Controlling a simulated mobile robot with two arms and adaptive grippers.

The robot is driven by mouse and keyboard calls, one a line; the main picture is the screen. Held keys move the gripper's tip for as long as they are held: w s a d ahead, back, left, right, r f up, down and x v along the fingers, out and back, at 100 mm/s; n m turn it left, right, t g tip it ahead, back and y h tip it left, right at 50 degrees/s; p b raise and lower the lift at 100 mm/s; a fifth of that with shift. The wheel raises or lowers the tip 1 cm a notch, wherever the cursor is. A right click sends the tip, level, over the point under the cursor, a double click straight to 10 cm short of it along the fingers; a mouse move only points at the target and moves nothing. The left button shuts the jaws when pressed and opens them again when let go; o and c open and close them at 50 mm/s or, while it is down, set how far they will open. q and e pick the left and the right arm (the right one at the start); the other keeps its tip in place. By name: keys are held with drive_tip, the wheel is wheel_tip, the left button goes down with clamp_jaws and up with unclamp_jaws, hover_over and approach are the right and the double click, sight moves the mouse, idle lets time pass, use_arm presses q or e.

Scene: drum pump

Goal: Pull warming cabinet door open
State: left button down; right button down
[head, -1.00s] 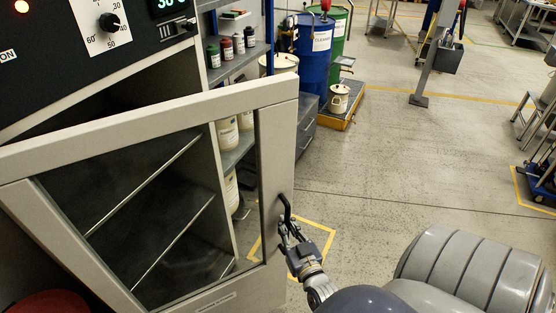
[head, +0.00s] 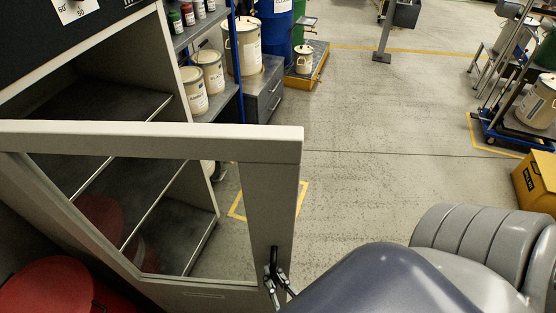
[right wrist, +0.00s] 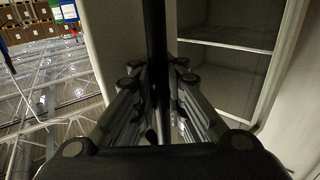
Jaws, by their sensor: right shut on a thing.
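The warming cabinet door (head: 273,205) is a beige frame with a glass pane, and it stands ajar in front of the cabinet (head: 185,105). Its black handle (head: 272,258) is upright near the door's right edge. My right gripper (head: 273,278) is at the handle, shut on it. In the right wrist view the handle (right wrist: 154,50) runs down between the fingers of my gripper (right wrist: 155,92). Wire shelves show inside the cabinet, which looks empty there. My left gripper is not in view.
A red rounded thing (head: 45,288) is at the lower left, near the door. Shelves with tins (head: 207,72) and a blue drum (head: 274,30) stand behind the cabinet. The floor (head: 370,150) right of the door is clear. A yellow box (head: 537,183) is at the far right.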

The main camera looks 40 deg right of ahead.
drive_tip(key=shift+s+a+f, duration=0.15)
drive_tip(key=shift+s+a, duration=0.2)
drive_tip(key=shift+s, duration=0.35)
drive_tip(key=c, duration=1.9)
unclamp_jaws()
drive_tip(key=shift+o, duration=1.3)
drive_tip(key=shift+s+d, duration=0.1)
drive_tip(key=shift+s, duration=0.05)
drive_tip(key=s+a, duration=0.1)
drive_tip(key=s, duration=1.1)
drive_tip(key=shift+a, duration=0.3)
drive_tip(key=shift+c, duration=0.4)
